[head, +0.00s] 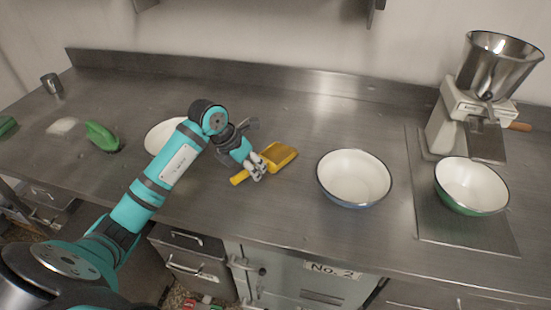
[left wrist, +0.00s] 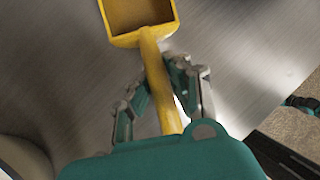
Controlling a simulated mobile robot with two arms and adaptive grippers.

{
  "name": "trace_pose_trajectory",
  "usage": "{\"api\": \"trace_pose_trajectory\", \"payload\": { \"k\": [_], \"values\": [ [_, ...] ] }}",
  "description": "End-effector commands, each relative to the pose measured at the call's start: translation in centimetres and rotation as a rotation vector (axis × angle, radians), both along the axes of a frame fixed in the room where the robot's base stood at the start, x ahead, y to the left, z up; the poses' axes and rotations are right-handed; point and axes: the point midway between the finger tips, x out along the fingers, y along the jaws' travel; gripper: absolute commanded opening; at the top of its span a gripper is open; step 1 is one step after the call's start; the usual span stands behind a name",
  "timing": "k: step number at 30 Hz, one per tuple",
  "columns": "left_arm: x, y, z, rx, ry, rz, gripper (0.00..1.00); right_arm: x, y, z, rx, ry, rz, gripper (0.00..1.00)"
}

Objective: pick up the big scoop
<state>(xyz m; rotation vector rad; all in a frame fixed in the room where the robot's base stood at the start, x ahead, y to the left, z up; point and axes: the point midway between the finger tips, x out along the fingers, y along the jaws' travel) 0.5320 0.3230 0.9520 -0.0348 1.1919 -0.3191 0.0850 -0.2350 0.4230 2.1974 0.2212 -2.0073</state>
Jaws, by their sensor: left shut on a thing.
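The big scoop (head: 279,155) is yellow, with a square open pan and a straight handle. In the head view it is at the middle of the steel counter, pan to the right and handle end to the lower left. My left gripper (head: 258,172) is shut on its handle. In the left wrist view the scoop's pan (left wrist: 140,18) points away and the handle runs back between the fingers of my left gripper (left wrist: 160,92). Whether the scoop touches the counter or is just above it I cannot tell. My right gripper is not in view.
A white bowl with a blue outside (head: 354,178) stands right of the scoop. A green bowl (head: 471,186) stands under a grinder with a steel hopper (head: 497,65). Another white bowl (head: 163,137) is partly behind my left arm. A green brush-like thing (head: 103,137) lies at left.

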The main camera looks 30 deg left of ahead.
Motion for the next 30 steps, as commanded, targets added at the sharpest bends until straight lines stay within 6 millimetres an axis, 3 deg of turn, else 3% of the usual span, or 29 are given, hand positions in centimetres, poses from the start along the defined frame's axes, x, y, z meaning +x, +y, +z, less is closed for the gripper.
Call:
{"api": "trace_pose_trajectory", "payload": {
  "k": [11,21,30],
  "values": [
    [0.1,0.0,0.4,0.001,-0.003,0.0,0.0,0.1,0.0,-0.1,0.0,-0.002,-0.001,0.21],
    [0.2,0.1,3.7,0.004,-0.008,0.0,0.0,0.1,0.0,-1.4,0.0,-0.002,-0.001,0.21],
    [-6.3,0.7,3.6,0.007,0.001,-0.001,0.0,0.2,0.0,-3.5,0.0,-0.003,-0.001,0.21]
  ]
}}
